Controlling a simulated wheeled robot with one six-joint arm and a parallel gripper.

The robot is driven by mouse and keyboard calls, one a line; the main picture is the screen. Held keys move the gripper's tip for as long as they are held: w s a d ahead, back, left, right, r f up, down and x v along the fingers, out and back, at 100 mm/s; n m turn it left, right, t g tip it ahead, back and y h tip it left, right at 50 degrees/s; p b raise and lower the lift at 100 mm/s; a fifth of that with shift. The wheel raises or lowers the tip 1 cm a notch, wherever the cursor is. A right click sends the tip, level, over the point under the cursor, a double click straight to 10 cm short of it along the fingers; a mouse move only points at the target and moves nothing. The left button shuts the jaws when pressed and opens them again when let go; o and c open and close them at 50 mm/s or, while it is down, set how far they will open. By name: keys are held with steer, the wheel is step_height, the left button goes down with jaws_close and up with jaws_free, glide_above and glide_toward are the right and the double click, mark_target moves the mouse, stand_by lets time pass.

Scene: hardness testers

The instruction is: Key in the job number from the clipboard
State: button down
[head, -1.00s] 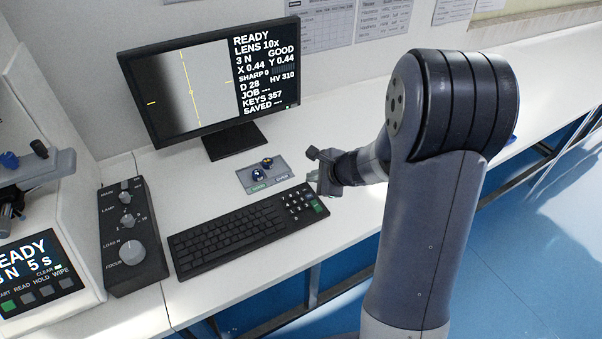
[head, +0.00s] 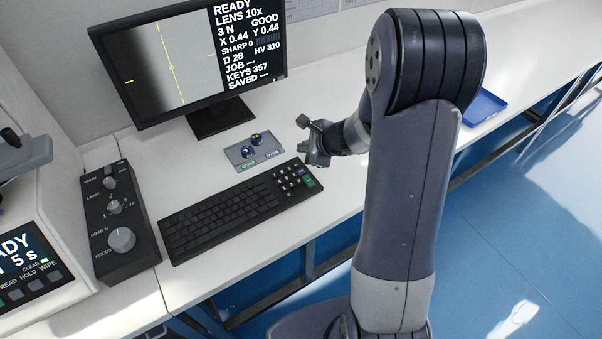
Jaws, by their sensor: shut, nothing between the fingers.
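A black keyboard (head: 220,213) lies on the white bench, with a number pad (head: 290,181) of pale-legend keys and a green key at its right end. Behind it a monitor (head: 185,68) reads READY, LENS 10x, 3 N, JOB with dashes, KEYS 357 and SAVED with dashes. My gripper (head: 312,157) is shut and empty, just behind and right of the number pad. Its fingertips are small and partly hidden, and I cannot tell whether they touch a key. The clipboard is not visible in this view.
A dark control box (head: 121,225) with knobs stands left of the keyboard. A grey plate (head: 254,150) with two blue-topped knobs lies behind the keyboard. A tester with a lit screen (head: 22,262) is at far left. A blue tray (head: 484,108) sits at right.

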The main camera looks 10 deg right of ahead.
steer(key=b, duration=0.4)
glide_above(301, 172)
steer(key=f, duration=0.5)
steer(key=shift+s+d+f, duration=0.2)
steer(key=shift+s+d, duration=0.05)
steer(key=shift+d, duration=0.15)
steer(key=shift+f+b, duration=0.65)
stand_by(0.6)
steer(key=shift+f+b, duration=0.4)
steer(key=shift+b, duration=0.15)
steer(key=shift+f+b, duration=0.3)
steer(key=shift+b, duration=0.1)
stand_by(0.4)
steer(key=shift+r, duration=0.1)
steer(key=shift+r+p, duration=0.55)
steer(key=shift+r, duration=0.15)
